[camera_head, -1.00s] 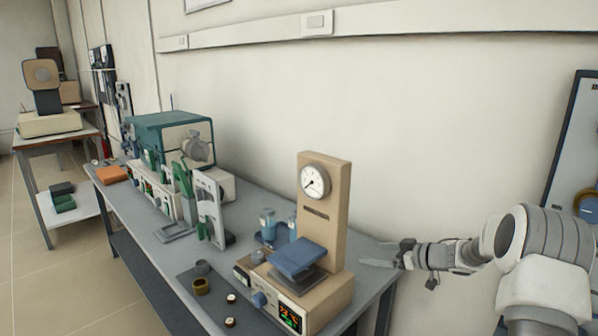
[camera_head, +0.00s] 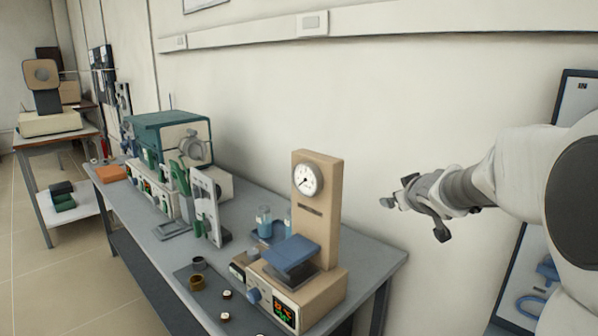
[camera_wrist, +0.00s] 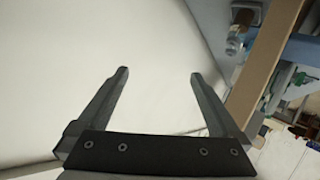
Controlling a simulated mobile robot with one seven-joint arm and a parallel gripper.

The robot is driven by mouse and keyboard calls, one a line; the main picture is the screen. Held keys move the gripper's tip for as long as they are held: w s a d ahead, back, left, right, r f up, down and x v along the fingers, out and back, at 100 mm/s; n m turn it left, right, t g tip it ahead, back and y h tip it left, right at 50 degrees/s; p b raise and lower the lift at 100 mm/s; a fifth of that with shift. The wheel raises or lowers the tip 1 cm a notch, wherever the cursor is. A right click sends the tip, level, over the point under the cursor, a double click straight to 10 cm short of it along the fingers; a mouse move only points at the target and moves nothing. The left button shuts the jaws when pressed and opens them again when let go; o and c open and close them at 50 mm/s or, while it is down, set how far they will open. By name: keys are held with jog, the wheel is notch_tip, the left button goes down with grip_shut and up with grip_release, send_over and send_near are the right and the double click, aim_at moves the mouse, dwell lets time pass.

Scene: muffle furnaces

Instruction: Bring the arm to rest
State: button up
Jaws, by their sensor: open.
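My gripper (camera_head: 388,202) is in the air to the right of the beige press with the dial gauge (camera_head: 318,215), in front of the bare wall. It is above the height of the table top and apart from everything. In the wrist view my gripper (camera_wrist: 158,72) has its two fingers spread wide with nothing between them. My arm reaches in from the right edge of the head view.
The grey table (camera_head: 375,258) carries the press, small cups (camera_head: 197,282) and a teal furnace (camera_head: 165,138). A dark-framed board (camera_head: 575,95) stands at the right behind my arm. The wall space between the press and my arm is clear.

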jog(key=s+a+r+m+g+h, duration=0.1)
jog(key=s+a+m+g+h, duration=0.15)
jog(key=s, duration=1.45)
jog(key=s+a+f+m+g+y, duration=0.1)
jog(key=s+a+f+g+y, duration=0.15)
jog(key=s, duration=0.75)
jog(key=s+a+f+g+y, duration=0.15)
jog(key=s+a+f, duration=0.25)
jog(key=s, duration=0.5)
notch_tip(320, 180, up, 13)
jog(key=p, duration=1.3)
jog(key=shift+s+a+g, duration=0.35)
jog(key=shift+g, duration=0.1)
